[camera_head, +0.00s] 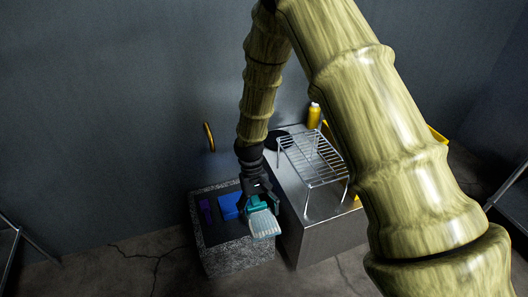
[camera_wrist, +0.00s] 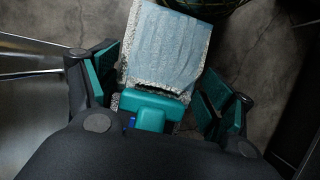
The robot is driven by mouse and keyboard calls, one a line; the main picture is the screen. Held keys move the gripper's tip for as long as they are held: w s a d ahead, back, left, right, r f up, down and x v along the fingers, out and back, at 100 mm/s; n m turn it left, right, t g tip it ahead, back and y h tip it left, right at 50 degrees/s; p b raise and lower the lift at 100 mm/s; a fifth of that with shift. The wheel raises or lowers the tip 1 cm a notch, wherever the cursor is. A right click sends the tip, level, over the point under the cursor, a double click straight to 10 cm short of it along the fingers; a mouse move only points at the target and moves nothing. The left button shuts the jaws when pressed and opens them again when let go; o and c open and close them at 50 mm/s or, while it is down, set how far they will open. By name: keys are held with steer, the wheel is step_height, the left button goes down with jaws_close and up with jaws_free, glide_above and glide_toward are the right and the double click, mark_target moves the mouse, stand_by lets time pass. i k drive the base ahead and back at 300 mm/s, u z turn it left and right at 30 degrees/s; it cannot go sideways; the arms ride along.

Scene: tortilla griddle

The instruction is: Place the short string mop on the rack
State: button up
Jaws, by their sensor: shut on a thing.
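The short string mop (camera_head: 264,224) has a teal head clamp and pale, flat strings. My gripper (camera_head: 257,197) is shut on it and holds it over the front right of a dark speckled block. In the wrist view the mop (camera_wrist: 165,50) shows between my gripper's fingers (camera_wrist: 160,92), with its pale strings pointing away from the palm. Its grip end is partly hidden by the palm. The wire rack (camera_head: 313,158) stands on the metal counter (camera_head: 325,235), to the right of and behind the mop. The rack's top looks empty.
A yellow bottle (camera_head: 314,116) stands behind the rack. My arm hides part of the right side.

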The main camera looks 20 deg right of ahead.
mark_target(318, 160)
steer(key=u, duration=1.25)
steer(key=i, duration=1.75)
steer(key=z, duration=3.15)
steer(key=i, duration=0.5)
steer(key=u, duration=0.1)
